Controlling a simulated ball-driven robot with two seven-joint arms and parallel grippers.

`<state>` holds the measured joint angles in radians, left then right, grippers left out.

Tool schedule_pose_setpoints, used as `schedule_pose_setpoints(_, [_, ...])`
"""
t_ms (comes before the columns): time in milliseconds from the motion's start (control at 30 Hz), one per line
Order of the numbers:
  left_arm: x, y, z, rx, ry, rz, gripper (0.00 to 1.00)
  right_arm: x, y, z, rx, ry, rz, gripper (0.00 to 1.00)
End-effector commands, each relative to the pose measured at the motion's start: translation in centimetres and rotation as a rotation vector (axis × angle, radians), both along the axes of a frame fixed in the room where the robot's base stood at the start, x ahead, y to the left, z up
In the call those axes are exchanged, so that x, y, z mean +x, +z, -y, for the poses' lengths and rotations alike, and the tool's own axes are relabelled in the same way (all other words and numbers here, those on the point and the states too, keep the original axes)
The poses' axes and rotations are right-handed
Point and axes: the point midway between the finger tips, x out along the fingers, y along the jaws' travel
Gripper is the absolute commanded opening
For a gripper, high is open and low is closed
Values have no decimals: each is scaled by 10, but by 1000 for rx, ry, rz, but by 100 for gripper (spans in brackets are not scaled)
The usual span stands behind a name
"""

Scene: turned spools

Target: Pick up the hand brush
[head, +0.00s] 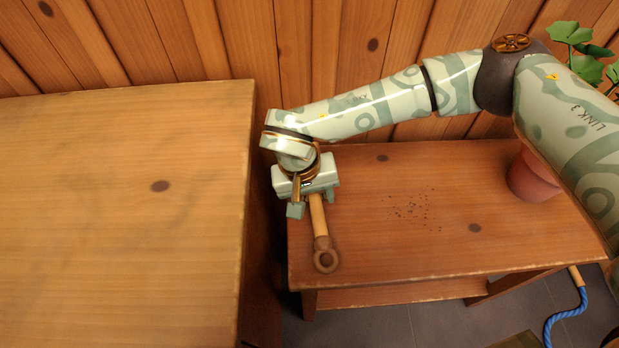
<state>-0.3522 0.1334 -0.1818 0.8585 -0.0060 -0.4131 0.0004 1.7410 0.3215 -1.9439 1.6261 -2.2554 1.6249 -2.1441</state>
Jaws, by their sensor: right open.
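The hand brush (319,226) has a slim light-wood handle that ends in a darker rounded tip with a hole. Its handle points toward the front edge of the low wooden bench, near the bench's left end. Its other end is hidden under my right gripper. My right gripper (312,203) is open and points down over the brush, with one finger on either side of the handle in the picture. I cannot tell whether the fingers touch it. My left gripper is out of view.
The low bench (430,245) carries dark crumbs (412,208) in its middle and a potted plant (532,180) at the right. A taller wooden table (110,230) stands close on the left. A plank wall is behind. A blue rope (566,314) hangs at the lower right.

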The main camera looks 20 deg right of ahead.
Motion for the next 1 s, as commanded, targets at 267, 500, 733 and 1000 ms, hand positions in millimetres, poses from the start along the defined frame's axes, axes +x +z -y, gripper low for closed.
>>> schedule_pose_setpoints(267, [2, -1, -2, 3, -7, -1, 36, 1, -4, 1, 1, -1, 4, 48])
schedule_pose_setpoints(500, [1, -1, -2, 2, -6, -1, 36, 1, -5, 1, 1, -1, 3, 0])
schedule_pose_setpoints(733, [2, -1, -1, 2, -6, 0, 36, 1, -4, 1, 1, -1, 3, 0])
schedule_pose_setpoints(1000, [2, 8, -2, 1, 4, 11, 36, 1, 23, 1, 1, 0, 9, 0])
